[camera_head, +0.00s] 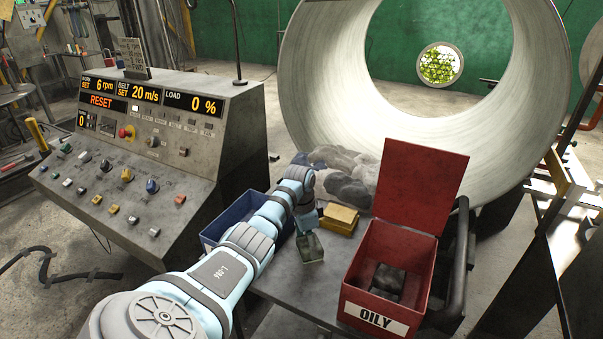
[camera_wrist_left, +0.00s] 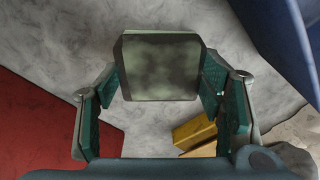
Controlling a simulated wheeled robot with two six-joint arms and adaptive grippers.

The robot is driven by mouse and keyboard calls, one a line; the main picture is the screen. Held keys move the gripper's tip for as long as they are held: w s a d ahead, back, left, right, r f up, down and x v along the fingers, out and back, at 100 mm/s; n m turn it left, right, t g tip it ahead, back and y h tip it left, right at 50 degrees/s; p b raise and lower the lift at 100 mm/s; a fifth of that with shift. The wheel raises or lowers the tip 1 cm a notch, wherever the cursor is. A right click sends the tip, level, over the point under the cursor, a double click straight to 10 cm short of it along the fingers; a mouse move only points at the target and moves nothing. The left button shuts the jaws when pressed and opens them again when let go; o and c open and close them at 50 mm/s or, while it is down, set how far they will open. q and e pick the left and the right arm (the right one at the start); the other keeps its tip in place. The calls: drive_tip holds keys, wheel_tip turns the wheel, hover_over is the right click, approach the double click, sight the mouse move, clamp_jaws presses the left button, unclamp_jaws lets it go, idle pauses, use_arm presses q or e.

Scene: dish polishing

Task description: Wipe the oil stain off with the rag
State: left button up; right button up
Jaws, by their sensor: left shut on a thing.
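My left gripper (camera_head: 308,226) is low over the grey table and shut on a dark green block (camera_head: 311,249). In the left wrist view, the block (camera_wrist_left: 160,68) sits between the green fingers and shows a cloudy, pale-green face. I cannot tell whether it touches the table. Crumpled grey and bluish rags (camera_head: 352,180) lie at the back of the table, partly behind the gripper. A dark, crumpled cloth (camera_head: 388,280) lies inside the red OILY bin (camera_head: 412,250). I cannot make out an oil stain. My right gripper is not in view.
A yellow block (camera_head: 339,219) stands just right of the gripper. A blue tray (camera_head: 232,217) is partly hidden behind my left arm. The bin's raised red lid (camera_head: 420,185) stands tall. A control console (camera_head: 140,150) is at left, and a large metal ring (camera_head: 325,90) rises behind the table.

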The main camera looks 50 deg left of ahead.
use_arm(q)
drive_tip(key=shift+s+a+f+b, duration=0.1)
drive_tip(key=shift+s+a+b, duration=0.1)
drive_tip(key=shift+a, duration=0.2)
drive_tip(key=shift+s+a+b, duration=0.1)
drive_tip(key=shift+a+b, duration=0.1)
drive_tip(key=shift+a, duration=0.2)
drive_tip(key=shift+s+a, duration=0.1)
drive_tip(key=shift+a, duration=0.3)
wheel_tip(320, 180, up, 3)
drive_tip(key=shift+r+p, duration=0.1)
drive_tip(key=shift+p, duration=1.1)
wheel_tip(320, 180, up, 5)
drive_tip(key=p, duration=0.5)
drive_tip(key=shift+p, duration=0.4)
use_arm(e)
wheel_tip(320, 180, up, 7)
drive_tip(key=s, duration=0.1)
